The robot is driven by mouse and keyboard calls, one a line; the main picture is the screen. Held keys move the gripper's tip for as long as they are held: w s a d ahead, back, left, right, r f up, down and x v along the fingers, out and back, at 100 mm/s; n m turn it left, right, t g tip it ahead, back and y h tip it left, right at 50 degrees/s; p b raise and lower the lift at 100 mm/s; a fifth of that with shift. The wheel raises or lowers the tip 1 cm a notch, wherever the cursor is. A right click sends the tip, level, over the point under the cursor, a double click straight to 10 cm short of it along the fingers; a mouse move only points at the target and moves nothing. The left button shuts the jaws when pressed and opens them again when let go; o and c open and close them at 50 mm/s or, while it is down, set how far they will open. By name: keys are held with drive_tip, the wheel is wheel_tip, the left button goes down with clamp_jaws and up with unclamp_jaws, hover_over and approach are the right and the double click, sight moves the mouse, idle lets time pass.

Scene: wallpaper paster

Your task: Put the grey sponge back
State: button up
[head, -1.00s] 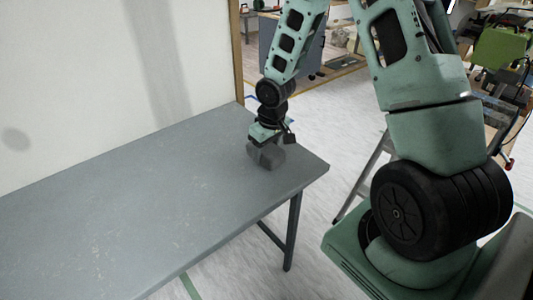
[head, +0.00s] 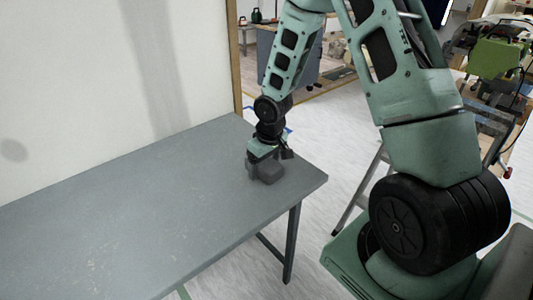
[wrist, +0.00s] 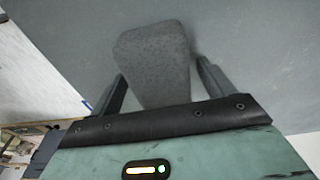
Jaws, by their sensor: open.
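The grey sponge (head: 267,172) is at the right end of the grey table (head: 130,215), near its far right corner. It looks to be resting on the tabletop. In the wrist view the sponge (wrist: 155,60) is a dark grey speckled block standing out between the two fingers, wider at its far end. My gripper (head: 264,156) is directly above the sponge in the head view. In the wrist view my gripper (wrist: 163,80) has its fingers apart on either side of the sponge, with a visible gap on the right. The sponge's near end is hidden by the gripper body.
The rest of the tabletop is bare. A white wall (head: 80,80) runs along the table's back edge. A stepladder (head: 362,190) stands right of the table, partly behind my arm. A grey cabinet (head: 290,55) and a green machine (head: 498,55) are farther back.

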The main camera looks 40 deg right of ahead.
drive_tip(key=s+r+p, duration=0.3)
drive_tip(key=r+p, duration=0.1)
drive_tip(key=r, duration=1.3)
drive_tip(key=s+a+r+n, duration=0.1)
drive_tip(key=s+a+n, duration=0.15)
drive_tip(key=a, duration=0.45)
drive_tip(key=s+a+r+n, duration=0.1)
drive_tip(key=s+a+r, duration=0.1)
drive_tip(key=s+a, duration=0.35)
drive_tip(key=s+a+r+n+g, duration=0.1)
drive_tip(key=s+a+r+n, duration=0.1)
drive_tip(key=s+a, duration=0.9)
drive_tip(key=s+n, duration=0.1)
drive_tip(key=s, duration=0.1)
drive_tip(key=shift+s+a+g, duration=0.4)
drive_tip(key=shift+r, duration=0.1)
